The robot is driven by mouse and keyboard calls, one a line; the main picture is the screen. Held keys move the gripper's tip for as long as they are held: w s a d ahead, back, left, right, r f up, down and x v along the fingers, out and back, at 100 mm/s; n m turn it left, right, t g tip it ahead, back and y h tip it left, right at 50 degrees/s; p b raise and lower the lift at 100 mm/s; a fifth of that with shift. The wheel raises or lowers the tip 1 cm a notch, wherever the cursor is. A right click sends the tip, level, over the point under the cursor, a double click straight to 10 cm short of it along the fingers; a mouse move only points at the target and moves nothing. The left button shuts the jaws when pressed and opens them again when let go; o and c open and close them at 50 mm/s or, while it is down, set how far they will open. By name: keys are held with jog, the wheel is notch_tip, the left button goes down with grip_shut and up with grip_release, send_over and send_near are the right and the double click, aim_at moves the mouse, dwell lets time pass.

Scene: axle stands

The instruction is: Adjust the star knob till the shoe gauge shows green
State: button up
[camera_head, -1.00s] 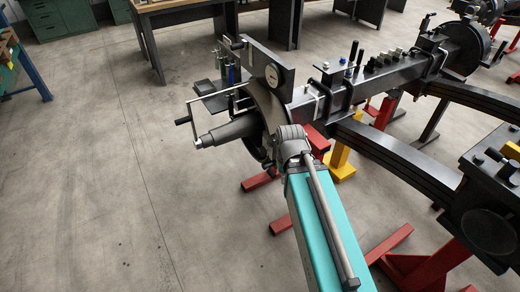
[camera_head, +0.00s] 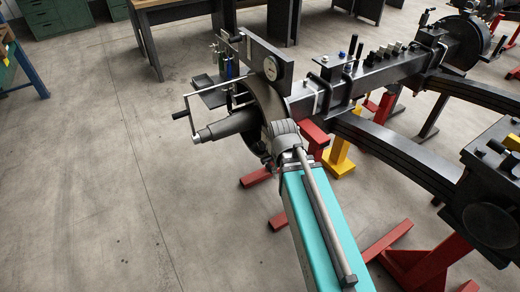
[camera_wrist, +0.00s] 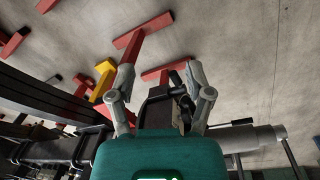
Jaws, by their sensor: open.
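A round white-faced gauge (camera_head: 271,68) sits on a dark plate above the brake backing plate (camera_head: 262,101) at the near end of the axle. Its reading and any green mark are too small to make out. I cannot pick out the star knob in either view. In the head view my wrist hides the lower part of the backing plate and most of my gripper. In the wrist view my gripper (camera_wrist: 160,76) has its two fingers spread apart. A dark block (camera_wrist: 160,108) shows between them, close to the fingers; I cannot tell whether they touch it.
The grey spindle (camera_head: 228,125) and a crank handle (camera_head: 180,114) stick out left of the backing plate. The black axle beam (camera_head: 375,75) runs to the back right. Red stands (camera_head: 315,134) and a yellow stand (camera_head: 340,158) are below. The floor at left is clear.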

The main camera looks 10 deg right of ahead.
jog(key=shift+o, duration=0.9)
jog(key=w+f+m+h+b, duration=0.3)
jog(key=w+f+h+b, duration=0.1)
jog(key=w+f+b, duration=0.2)
jog(key=f+b, duration=0.1)
jog(key=b, duration=0.1)
jog(key=shift+w+a+f+t+h+b, duration=0.2)
jog(key=shift+w+t+h+b, duration=0.1)
jog(key=shift+w+h+b, duration=0.1)
jog(key=m+t+h+b, duration=0.6)
jog(key=m+h+b, duration=0.4)
jog(key=b, duration=1.1)
send_near(259, 147)
jog(key=v, duration=0.4)
jog(key=shift+w+d+f+n+h, duration=0.15)
jog(key=shift+f+n+h, duration=0.25)
jog(key=shift+d, duration=0.1)
jog(key=x, duration=1.3)
jog(key=shift+w+d, duration=0.2)
jog(key=shift+d, duration=0.1)
jog(key=shift+c, duration=0.3)
